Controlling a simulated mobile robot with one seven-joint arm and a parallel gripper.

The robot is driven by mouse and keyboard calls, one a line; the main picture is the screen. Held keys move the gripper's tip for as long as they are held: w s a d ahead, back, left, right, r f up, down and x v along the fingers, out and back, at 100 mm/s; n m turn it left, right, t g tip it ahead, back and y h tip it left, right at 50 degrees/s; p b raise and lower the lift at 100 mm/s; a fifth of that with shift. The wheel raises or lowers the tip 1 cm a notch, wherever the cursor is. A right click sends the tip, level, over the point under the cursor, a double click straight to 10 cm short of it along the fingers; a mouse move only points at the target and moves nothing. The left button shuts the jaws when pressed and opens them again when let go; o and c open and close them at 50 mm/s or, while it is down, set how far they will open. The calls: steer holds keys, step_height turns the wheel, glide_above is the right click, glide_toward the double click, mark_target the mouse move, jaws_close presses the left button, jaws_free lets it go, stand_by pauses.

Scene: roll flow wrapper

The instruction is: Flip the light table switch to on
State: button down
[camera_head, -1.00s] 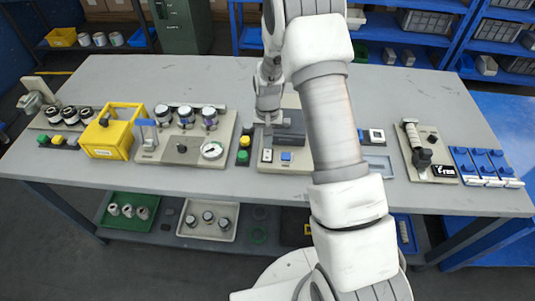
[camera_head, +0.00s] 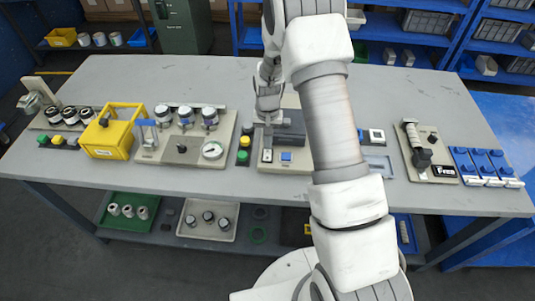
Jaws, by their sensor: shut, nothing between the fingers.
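My gripper (camera_head: 268,142) points down over a beige panel (camera_head: 262,167) at the middle of the table. Its fingers are shut and empty, at the panel's left part, just behind a small pale switch with a dark mark (camera_head: 267,156). I cannot tell whether the fingertips touch the switch, or its position. A blue button (camera_head: 286,156) sits right of the switch, and a dark grey block (camera_head: 290,128) is behind them. My arm hides the panel's right part. No label shows which unit is the light table.
Left of the panel stand green and yellow buttons (camera_head: 244,148), a gauge board (camera_head: 190,157) with several rollers, and a yellow box (camera_head: 108,140). To the right are a small black-and-white unit (camera_head: 377,136), a roller board (camera_head: 428,172) and blue clamps (camera_head: 484,165). The table's back (camera_head: 170,80) is clear.

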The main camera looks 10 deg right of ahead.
steer(key=shift+f+b, duration=0.75)
steer(key=shift+f, duration=0.2)
stand_by(0.6)
steer(key=shift+r, duration=0.1)
steer(key=shift+r+p, duration=1.95)
steer(key=shift+r, duration=1.45)
step_height(320, 180, up, 11)
steer(key=t, duration=0.1)
glide_above(268, 151)
steer(key=s, duration=0.2)
steer(key=s+r+n+t, duration=0.2)
steer(key=s+r, duration=0.4)
steer(key=r, duration=0.4)
steer(key=s+r+t, duration=0.1)
steer(key=s+r, duration=0.3)
steer(key=s, duration=0.5)
steer(key=s+r+n+t, duration=0.1)
steer(key=s+r, duration=0.4)
steer(key=s, duration=0.5)
steer(key=shift+r+n+t, duration=0.2)
steer(key=shift+n+t, duration=0.1)
